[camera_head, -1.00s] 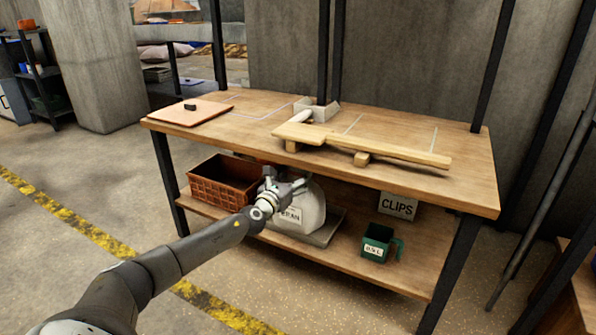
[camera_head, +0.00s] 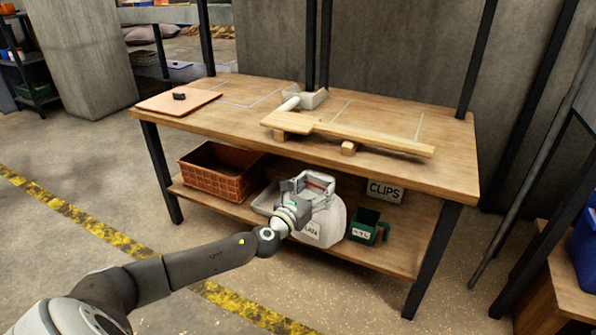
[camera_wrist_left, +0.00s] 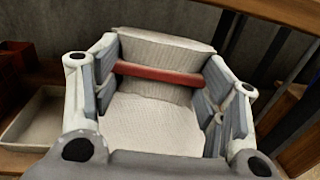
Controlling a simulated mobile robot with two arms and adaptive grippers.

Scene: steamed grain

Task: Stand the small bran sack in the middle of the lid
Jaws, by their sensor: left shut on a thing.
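The white bran sack (camera_head: 330,222), with a partly hidden label, is in front of the lower shelf. My left gripper (camera_head: 309,190) is shut on its gathered top, near a red band. In the left wrist view the pale sack cloth (camera_wrist_left: 150,125) and red band (camera_wrist_left: 158,74) lie between the two fingers. I cannot tell how far the sack's bottom is above the shelf. The flat pinkish-brown lid (camera_head: 160,103) lies at the left end of the table top, with a small black knob (camera_head: 179,96) on it. My right gripper is not in view.
The table (camera_head: 400,172) holds a wooden frame (camera_head: 345,130) and a pale scoop-like box (camera_head: 310,98). On the lower shelf are an orange-brown crate (camera_head: 215,180), a shallow pale tray (camera_head: 266,198), a green container (camera_head: 364,226) and a CLIPS sign (camera_head: 384,191).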

